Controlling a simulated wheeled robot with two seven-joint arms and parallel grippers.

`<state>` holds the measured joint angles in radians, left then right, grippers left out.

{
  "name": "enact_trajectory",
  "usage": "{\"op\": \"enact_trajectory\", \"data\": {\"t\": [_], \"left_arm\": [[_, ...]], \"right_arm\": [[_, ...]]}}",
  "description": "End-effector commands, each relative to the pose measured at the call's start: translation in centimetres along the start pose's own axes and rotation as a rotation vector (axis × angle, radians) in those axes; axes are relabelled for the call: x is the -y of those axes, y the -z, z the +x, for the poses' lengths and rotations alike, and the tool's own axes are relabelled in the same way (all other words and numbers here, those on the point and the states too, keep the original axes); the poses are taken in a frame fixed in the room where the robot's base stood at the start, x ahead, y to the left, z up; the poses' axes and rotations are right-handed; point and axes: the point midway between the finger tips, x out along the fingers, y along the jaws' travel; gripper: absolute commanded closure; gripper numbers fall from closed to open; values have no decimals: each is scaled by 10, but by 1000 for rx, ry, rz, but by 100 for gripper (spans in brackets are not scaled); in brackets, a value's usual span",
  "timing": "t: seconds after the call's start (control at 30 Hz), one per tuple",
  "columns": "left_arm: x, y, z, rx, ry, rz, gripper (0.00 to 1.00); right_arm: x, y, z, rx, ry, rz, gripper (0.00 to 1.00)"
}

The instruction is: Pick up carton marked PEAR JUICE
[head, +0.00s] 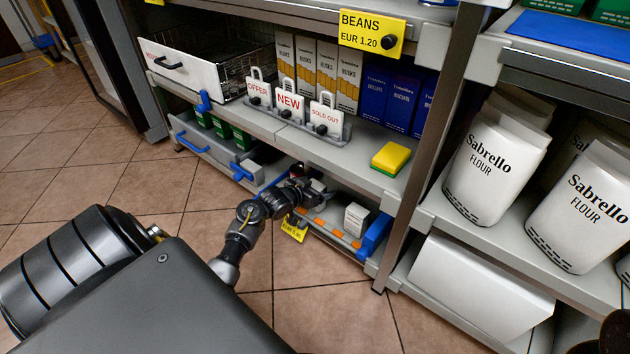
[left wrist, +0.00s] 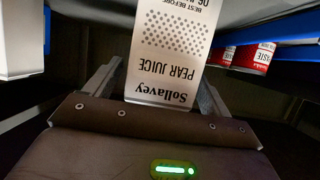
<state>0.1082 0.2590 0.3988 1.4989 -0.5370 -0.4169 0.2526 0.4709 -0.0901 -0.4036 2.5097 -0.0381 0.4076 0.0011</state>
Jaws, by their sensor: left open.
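The carton marked PEAR JUICE (left wrist: 172,55) is white with a dotted pattern and the name Sollavey. Its print is upside down in the left wrist view. My left gripper (left wrist: 160,74) is open, with one finger on each side of the carton. I cannot tell whether either finger touches it. In the head view my left gripper (head: 312,191) reaches into the low shelf below the yellow sponge. The carton is mostly hidden there by the gripper and the shelf above. My right gripper is not in view.
Red cans (left wrist: 255,57) stand right of the carton in the left wrist view. In the head view a small white box (head: 355,218) stands on the low shelf, right of my gripper. A yellow sponge (head: 390,158) and a sign holder (head: 297,128) sit on the shelf above.

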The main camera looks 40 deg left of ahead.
Motion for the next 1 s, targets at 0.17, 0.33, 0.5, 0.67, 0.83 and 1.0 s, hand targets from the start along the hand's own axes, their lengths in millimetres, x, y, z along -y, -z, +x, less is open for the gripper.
{"op": "enact_trajectory", "data": {"t": [0.17, 0.33, 0.5, 0.67, 0.83, 1.0], "left_arm": [[0, 0, 11, -1, -1, 1, 17], [-1, 1, 11, 0, -1, 1, 17], [0, 1, 10, 0, 0, 1, 37], [0, 0, 10, 0, 0, 0, 58], [0, 1, 10, -2, 1, 1, 73], [0, 2, 10, -1, 1, 1, 73]], "right_arm": [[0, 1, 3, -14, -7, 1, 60], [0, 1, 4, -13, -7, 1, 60], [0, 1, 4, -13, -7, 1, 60], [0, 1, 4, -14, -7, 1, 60], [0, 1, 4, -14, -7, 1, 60], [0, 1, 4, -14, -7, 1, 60]]}}
